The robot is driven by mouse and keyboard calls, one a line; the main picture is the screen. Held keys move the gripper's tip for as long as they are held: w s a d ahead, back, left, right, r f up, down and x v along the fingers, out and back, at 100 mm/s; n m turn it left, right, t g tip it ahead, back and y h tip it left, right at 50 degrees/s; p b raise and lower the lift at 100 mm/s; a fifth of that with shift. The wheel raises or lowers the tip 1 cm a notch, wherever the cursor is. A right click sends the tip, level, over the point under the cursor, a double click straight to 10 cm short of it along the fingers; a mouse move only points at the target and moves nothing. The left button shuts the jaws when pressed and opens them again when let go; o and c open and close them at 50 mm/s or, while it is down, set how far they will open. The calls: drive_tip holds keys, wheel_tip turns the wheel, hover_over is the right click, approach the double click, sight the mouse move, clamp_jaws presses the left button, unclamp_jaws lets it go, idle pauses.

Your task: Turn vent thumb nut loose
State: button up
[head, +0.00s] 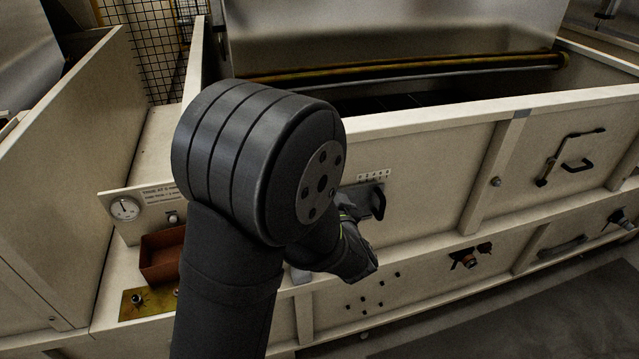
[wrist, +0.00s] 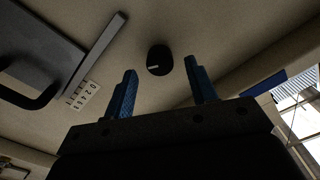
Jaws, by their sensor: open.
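My gripper (wrist: 160,70) is open in the wrist view, its two blue fingers apart with nothing held between them. A round black knob (wrist: 160,60) with a pale mark is on the beige panel, in line with the gap between the fingertips; I cannot tell how far off it is. I cannot be sure that this knob is the vent thumb nut. In the head view my arm hides the fingers and this knob. A winged dark fitting with an orange centre (head: 466,259) is on the lower panel at the right, away from my gripper.
A black handle (head: 376,202) on a grey plate and a numbered scale (wrist: 82,95) are close to my gripper. A gauge (head: 124,208), a rust-brown bin (head: 161,257) and a brass plate (head: 148,303) are at the left. A latch with a handle (head: 570,157) is at the right.

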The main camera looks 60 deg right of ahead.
drive_tip(key=shift+x, duration=1.4)
drive_tip(key=c, duration=1)
drive_tip(key=shift+n, duration=0.3)
drive_tip(key=n, duration=2.3)
drive_tip(key=shift+a, duration=0.1)
drive_tip(key=shift+n, duration=0.3)
